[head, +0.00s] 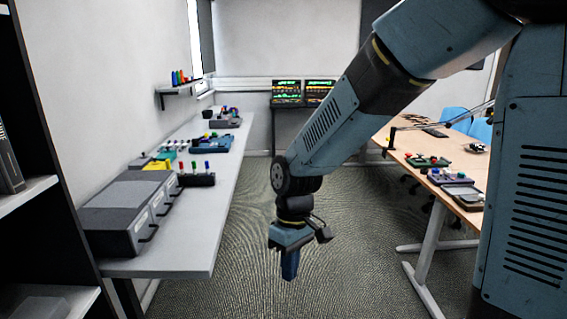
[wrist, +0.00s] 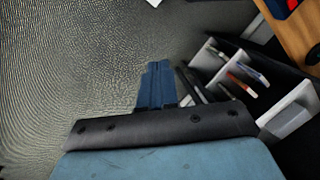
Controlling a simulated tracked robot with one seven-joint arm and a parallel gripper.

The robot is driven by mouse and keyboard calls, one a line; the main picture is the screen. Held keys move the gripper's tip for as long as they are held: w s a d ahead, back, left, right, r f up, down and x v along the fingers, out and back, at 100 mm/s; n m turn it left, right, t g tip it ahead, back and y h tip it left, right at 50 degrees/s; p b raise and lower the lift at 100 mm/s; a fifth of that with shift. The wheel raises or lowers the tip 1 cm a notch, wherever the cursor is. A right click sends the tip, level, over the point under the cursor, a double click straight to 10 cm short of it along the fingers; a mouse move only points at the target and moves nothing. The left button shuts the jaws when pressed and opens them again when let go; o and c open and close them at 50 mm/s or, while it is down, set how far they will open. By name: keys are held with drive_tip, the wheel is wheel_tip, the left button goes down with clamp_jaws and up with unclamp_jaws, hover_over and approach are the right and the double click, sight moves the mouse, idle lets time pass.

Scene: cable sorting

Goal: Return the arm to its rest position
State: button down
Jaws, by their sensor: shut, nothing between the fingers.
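My arm reaches down from the upper right of the head view. It ends in my gripper (head: 289,268), which hangs over the carpet between the two tables and points down. Its fingers are shut together with nothing between them. In the wrist view my gripper (wrist: 157,72) shows as closed blue fingers above bare carpet. No object is held, and the gripper touches nothing that I can see.
A long grey table (head: 205,228) on the left holds a grey drawer box (head: 125,215) and several coloured devices. A wooden table (head: 460,207) stands on the right. A rack with white dividers (wrist: 222,62) lies right of the gripper in the wrist view. The carpet between is clear.

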drive_tip(key=s+d+r+m+t, duration=0.3)
drive_tip(key=d+r+m+t, duration=0.1)
drive_tip(key=d+r, duration=0.5)
drive_tip(key=s+d+r+m+t, duration=0.3)
drive_tip(key=d+r+m, duration=0.2)
drive_tip(key=d+r, duration=0.4)
drive_tip(key=d, duration=0.4)
drive_tip(key=shift+s+d+r+m+t+h, duration=0.2)
drive_tip(key=shift+s+m+t+h, duration=0.1)
drive_tip(key=shift+m+t, duration=0.1)
drive_tip(key=shift+a, duration=0.1)
